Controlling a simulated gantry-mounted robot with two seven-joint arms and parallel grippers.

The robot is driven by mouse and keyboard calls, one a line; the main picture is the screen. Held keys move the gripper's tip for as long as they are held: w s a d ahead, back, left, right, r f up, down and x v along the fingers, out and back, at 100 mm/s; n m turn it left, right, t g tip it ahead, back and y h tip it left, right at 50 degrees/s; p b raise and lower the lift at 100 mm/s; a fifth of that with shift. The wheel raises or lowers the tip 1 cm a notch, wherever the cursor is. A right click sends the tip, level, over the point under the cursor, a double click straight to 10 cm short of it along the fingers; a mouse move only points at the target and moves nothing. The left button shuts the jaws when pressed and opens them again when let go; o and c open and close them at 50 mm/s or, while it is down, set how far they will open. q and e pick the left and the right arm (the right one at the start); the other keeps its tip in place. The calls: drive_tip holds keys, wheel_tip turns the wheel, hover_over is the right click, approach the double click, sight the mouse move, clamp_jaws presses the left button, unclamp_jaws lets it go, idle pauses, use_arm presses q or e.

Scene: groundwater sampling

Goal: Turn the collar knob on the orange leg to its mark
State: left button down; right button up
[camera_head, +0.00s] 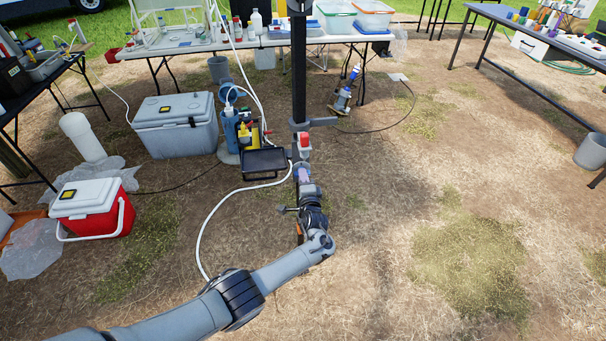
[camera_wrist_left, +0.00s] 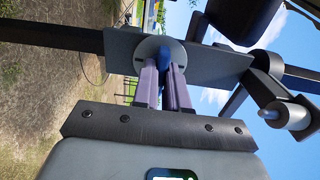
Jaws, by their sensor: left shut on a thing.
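My left gripper (camera_head: 302,170) reaches up to a grey plate on a dark upright post (camera_head: 299,85). In the left wrist view its two purple fingers (camera_wrist_left: 166,88) are shut on a small blue knob (camera_wrist_left: 164,60). The knob stands out from a pale round disc (camera_wrist_left: 152,49) on the grey plate (camera_wrist_left: 222,66). The fingers cover much of the knob, and I cannot make out a mark. A bit of orange (camera_head: 299,232) shows beside my wrist; I cannot tell whether it belongs to the orange leg. My right gripper is in neither view.
A red-and-white part (camera_head: 304,146) sits on the post just above my gripper. A black tray (camera_head: 265,161) sticks out left of it, and a white hose (camera_head: 204,235) curves past. A red cooler (camera_head: 93,208) stands at left. The ground at right is open.

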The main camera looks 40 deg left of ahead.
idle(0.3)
use_arm(q)
drive_tip(key=m+p, duration=0.1)
drive_tip(key=m, duration=1.7)
drive_tip(key=c, duration=1.1)
unclamp_jaws()
drive_tip(key=shift+d+p, duration=0.1)
drive_tip(key=shift+p, duration=0.3)
drive_tip(key=p+v, duration=0.7)
drive_tip(key=v, duration=0.3)
drive_tip(key=shift+s+d, duration=0.2)
drive_tip(key=shift+s, duration=0.1)
